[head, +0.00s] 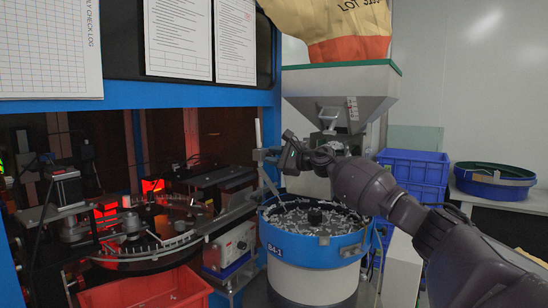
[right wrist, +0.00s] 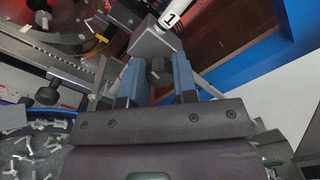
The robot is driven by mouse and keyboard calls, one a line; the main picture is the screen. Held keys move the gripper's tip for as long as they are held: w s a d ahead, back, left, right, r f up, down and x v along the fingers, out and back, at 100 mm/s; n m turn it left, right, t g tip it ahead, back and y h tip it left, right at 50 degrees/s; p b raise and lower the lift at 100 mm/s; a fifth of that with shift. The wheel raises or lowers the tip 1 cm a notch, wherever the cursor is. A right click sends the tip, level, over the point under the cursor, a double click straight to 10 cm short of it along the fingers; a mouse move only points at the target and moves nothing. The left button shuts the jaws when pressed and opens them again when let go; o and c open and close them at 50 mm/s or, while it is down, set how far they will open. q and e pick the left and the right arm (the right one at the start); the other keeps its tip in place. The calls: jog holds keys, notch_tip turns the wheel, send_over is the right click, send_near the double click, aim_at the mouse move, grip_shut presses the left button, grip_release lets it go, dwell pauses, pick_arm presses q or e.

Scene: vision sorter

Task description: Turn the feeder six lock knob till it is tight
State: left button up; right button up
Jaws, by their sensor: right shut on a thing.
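My right gripper (head: 266,155) reaches in from the right, above the blue-rimmed feeder bowl (head: 316,252). In the right wrist view its two blue-grey fingers (right wrist: 159,80) are shut on a small dark knob (right wrist: 158,68). The knob sits at a grey block (right wrist: 155,42) on a post beside the bowl. The fingers hide part of the knob, and I cannot tell how tight it is. My left gripper is not in view.
A grey hopper (head: 342,92) stands behind the bowl. The red-lit sorter with its round table (head: 148,262) is at left, with a red bin (head: 145,292) below. Blue crates (head: 414,165) stand at right. Small pale parts (right wrist: 30,155) fill the bowl.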

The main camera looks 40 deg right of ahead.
jog(key=m, duration=0.3)
jog(key=m+p, duration=0.1)
jog(key=m, duration=0.2)
jog(key=shift+m+p, duration=0.3)
jog(key=shift+m, duration=0.1)
jog(key=m+p, duration=0.1)
jog(key=m, duration=0.2)
jog(key=shift+m+p, duration=0.3)
jog(key=shift+m, duration=0.1)
jog(key=m+p, duration=0.1)
jog(key=m, duration=0.2)
jog(key=shift+d+m+p, duration=0.1)
jog(key=shift+m+p, duration=0.2)
jog(key=m, duration=0.2)
jog(key=shift+m, duration=0.3)
jog(key=m, duration=0.6)
jog(key=shift+w+f+p, duration=0.1)
jog(key=shift+p, duration=0.25)
jog(key=m, duration=0.4)
jog(key=shift+m, duration=0.4)
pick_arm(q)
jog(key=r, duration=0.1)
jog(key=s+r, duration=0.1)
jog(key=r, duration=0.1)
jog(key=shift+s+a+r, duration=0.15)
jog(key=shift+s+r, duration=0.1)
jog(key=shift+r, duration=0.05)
pick_arm(e)
jog(key=m, duration=0.5)
jog(key=shift+f, duration=0.1)
